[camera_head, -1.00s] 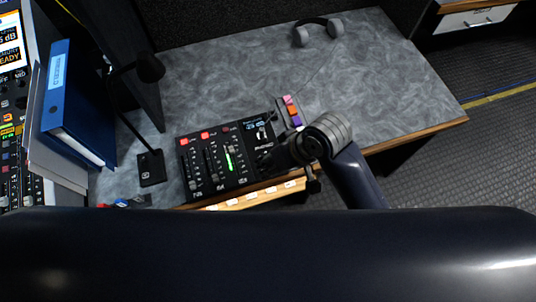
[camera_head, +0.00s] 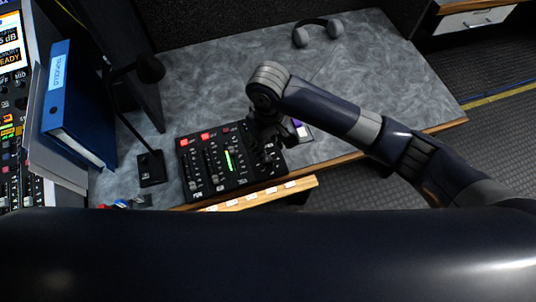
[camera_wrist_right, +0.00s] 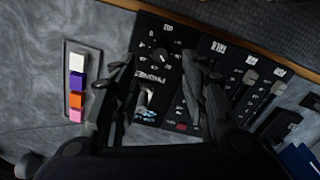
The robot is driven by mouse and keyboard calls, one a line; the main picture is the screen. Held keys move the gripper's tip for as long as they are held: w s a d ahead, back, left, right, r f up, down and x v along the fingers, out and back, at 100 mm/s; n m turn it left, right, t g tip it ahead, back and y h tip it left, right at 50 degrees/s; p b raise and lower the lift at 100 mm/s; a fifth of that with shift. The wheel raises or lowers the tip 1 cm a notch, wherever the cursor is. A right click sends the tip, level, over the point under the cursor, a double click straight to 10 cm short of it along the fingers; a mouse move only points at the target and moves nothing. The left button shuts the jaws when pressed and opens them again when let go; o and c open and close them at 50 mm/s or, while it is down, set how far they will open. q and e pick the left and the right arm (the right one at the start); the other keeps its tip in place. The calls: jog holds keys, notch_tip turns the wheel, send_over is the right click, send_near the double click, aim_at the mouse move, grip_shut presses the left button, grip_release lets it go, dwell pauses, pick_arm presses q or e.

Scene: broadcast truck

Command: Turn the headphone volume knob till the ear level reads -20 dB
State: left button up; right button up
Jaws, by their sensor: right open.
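The black mixer panel (camera_head: 215,172) lies on the grey desk, with its headphone section at the right end. The dark round volume knob with a white pointer line shows in the right wrist view (camera_wrist_right: 163,56), with scale marks around it. The small headphone display with blue characters (camera_wrist_right: 146,114) shows between my fingers there, too small to read. My right gripper (camera_head: 268,150) is over the right end of the panel and hides much of the headphone section in the head view. In the wrist view my right gripper (camera_wrist_right: 161,62) is open, its fingertips on either side of the knob; contact is unclear. My left gripper is out of view.
A gooseneck microphone (camera_head: 151,168) and a blue binder (camera_head: 75,105) stand to the left. Headphones (camera_head: 318,31) lie at the back. The desk's right part is clear.

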aim_at(268, 159)
notch_tip(268, 159, down, 8)
jog(key=shift+r, duration=0.2)
grip_shut()
